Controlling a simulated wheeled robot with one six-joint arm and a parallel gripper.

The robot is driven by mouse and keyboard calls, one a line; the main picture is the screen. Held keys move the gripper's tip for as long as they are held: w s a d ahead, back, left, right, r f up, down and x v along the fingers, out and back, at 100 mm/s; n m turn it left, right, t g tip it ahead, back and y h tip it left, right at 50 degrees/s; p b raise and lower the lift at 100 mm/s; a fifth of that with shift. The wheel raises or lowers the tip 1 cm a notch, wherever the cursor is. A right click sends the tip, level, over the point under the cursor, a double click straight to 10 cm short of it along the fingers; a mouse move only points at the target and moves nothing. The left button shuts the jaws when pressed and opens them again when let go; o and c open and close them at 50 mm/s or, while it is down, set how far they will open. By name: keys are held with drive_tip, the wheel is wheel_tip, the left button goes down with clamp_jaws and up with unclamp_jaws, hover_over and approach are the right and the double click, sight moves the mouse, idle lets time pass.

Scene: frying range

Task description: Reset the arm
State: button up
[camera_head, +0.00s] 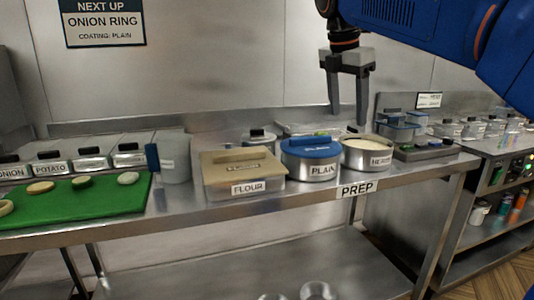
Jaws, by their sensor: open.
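My gripper (348,108) hangs from the blue arm at the upper right, pointing down. Its two grey fingers are apart with nothing between them. It is above the back of the steel prep counter (250,212), over the area of the round tubs. Below it in the picture are the blue-lidded PLAIN tub (311,165) and the open HERB tub (367,157), which holds pale powder. The fingertips look clear of both tubs.
A FLOUR box (243,180) with a tan lid stands left of PLAIN. A green board (75,210) holds several food pieces. Labelled containers line the back left. A sign (103,22) reads "NEXT UP ONION RING, COATING: PLAIN". Another steel counter (490,148) stands right.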

drive_tip(key=s+d+f+m, duration=0.3)
drive_tip(key=s+f+m, duration=0.5)
drive_tip(key=f, duration=0.3)
drive_tip(key=s+d+f+m+t+y, duration=0.1)
drive_tip(key=s+d+f+m, duration=0.2)
drive_tip(key=s+f+m, duration=0.4)
drive_tip(key=s+d+f+m+t+y, duration=0.1)
drive_tip(key=s+d+f+m, duration=0.2)
drive_tip(key=s+f+m, duration=0.5)
drive_tip(key=s+f, duration=0.4)
drive_tip(key=f, duration=0.5)
drive_tip(key=shift+s+f+m, duration=0.25)
drive_tip(key=shift+m, duration=0.05)
drive_tip(key=shift+d, duration=0.1)
